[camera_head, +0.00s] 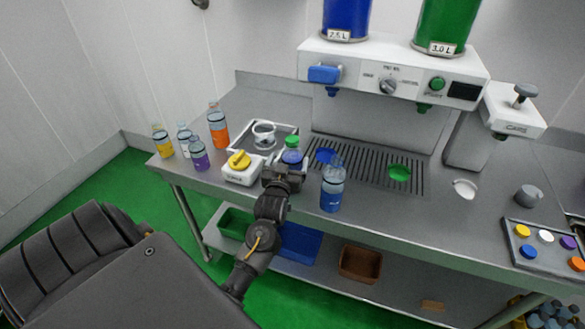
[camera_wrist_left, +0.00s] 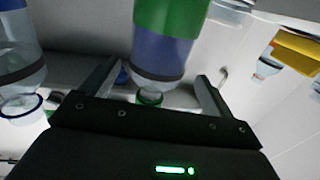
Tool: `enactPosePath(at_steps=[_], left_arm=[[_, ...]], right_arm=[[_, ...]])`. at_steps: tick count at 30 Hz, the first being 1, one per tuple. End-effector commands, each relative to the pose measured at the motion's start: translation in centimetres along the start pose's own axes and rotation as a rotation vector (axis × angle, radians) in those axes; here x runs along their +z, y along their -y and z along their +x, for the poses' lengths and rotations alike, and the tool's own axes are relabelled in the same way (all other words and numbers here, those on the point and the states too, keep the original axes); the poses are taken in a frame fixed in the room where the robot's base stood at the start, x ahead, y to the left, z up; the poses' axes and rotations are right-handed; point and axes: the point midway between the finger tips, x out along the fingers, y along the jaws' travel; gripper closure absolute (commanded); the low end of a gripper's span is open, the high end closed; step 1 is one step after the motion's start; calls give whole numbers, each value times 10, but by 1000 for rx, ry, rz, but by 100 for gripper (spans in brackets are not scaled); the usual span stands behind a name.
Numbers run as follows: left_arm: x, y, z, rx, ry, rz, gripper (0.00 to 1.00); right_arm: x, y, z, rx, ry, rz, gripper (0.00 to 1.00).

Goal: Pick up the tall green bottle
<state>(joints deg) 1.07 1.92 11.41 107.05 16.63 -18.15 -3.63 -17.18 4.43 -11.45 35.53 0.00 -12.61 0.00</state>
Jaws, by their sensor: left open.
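The green-capped bottle (camera_head: 291,152) stands on the steel counter, just beyond my left gripper (camera_head: 284,172), which hides its lower part. In the left wrist view the picture looks upside down. There the bottle (camera_wrist_left: 163,45) has a green part at the top, a dark band, and a green cap end low down. It shows between the two spread fingers of my left gripper (camera_wrist_left: 157,85). The gripper is open, and I cannot tell whether either finger touches the bottle. My right gripper is not in view.
A blue-liquid bottle (camera_head: 332,186) stands close to the right of the gripper. A white box with a yellow knob (camera_head: 240,162) is close on the left. Orange (camera_head: 218,127), purple (camera_head: 199,154) and yellow (camera_head: 162,142) bottles stand further left. A drip grate (camera_head: 370,168) lies behind.

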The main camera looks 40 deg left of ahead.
Motion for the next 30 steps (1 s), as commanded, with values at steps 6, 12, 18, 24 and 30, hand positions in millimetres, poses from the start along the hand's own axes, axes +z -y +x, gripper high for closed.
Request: enactPosePath(at_steps=[6, 12, 18, 24, 30], left_arm=[[-1, -1, 6, 0, 0, 0, 13], [1, -5, 32, -1, 3, 0, 13], [4, -5, 52, -1, 1, 0, 13], [5, -5, 54, 0, 0, -1, 13], [5, -5, 53, 0, 1, -1, 32]], right_arm=[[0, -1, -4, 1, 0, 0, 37], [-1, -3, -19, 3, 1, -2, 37], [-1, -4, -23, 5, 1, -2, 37], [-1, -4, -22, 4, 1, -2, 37], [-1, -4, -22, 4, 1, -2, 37]])
